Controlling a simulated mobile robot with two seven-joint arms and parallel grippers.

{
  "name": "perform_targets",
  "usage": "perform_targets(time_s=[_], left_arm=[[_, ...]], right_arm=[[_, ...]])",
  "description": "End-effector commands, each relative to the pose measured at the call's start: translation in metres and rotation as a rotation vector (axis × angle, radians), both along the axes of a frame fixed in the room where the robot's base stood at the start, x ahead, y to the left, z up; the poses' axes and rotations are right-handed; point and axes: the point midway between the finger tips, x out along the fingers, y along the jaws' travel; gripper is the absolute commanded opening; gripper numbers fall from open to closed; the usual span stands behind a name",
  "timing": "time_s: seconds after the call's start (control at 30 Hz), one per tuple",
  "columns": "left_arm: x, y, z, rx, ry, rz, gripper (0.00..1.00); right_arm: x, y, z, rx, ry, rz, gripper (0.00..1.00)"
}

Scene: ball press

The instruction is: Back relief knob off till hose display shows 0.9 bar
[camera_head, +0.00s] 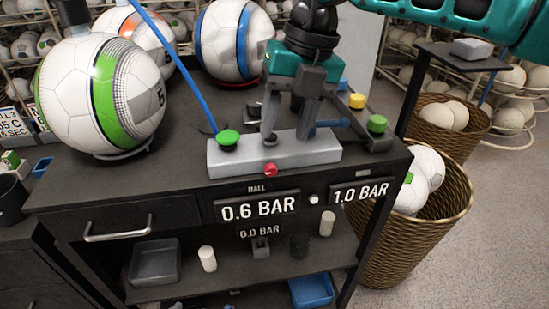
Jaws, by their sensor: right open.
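A grey block (240,160) lies along the front of the black bench top. A small red knob (270,169) sticks out of its front face, and a green button (228,138) sits on its left end. A small white knob (313,199) is between two displays; I cannot tell which is the relief knob. The display labelled BALL (258,207) reads 0.6 BAR. The display to its right (361,191) reads 1.0 BAR; its label is unreadable. My right gripper (286,136) points down over the block, fingers apart and empty, behind the red knob. My left gripper is out of view.
Balls stand on the bench, one with a green stripe (98,98) and one with blue stripes (233,42). A blue rod (172,60) slants to the block's left end. Yellow (357,101) and green (377,123) caps stand at right. A lower display (259,231) reads 0.0 BAR.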

Motion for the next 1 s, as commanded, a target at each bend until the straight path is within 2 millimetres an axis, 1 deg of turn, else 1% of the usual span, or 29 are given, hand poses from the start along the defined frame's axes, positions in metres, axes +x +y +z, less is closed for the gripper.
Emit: perform_targets(time_s=[0.03, 0.2, 0.3, 0.4, 0.57, 0.8, 0.87, 1.0], left_arm=[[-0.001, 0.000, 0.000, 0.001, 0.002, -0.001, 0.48], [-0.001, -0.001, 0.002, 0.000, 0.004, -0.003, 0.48], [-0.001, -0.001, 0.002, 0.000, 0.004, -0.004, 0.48], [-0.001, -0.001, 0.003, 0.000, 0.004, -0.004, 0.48], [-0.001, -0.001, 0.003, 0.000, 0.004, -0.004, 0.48], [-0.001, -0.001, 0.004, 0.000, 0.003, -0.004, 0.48], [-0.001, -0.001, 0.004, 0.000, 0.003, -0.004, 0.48], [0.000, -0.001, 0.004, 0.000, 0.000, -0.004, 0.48]], right_arm=[[-0.001, 0.003, -0.012, -0.001, 0.004, 0.002, 0.48], [-0.003, 0.011, -0.044, 0.000, 0.004, 0.004, 0.48], [-0.003, 0.014, -0.059, 0.001, 0.002, 0.004, 0.48], [-0.004, 0.016, -0.069, 0.001, 0.003, 0.003, 0.48], [-0.004, 0.018, -0.076, 0.003, 0.000, 0.003, 0.48], [-0.004, 0.018, -0.077, 0.003, 0.000, 0.002, 0.48], [-0.004, 0.018, -0.077, 0.003, 0.000, 0.003, 0.44], [-0.004, 0.018, -0.076, 0.003, 0.001, 0.002, 0.30]])
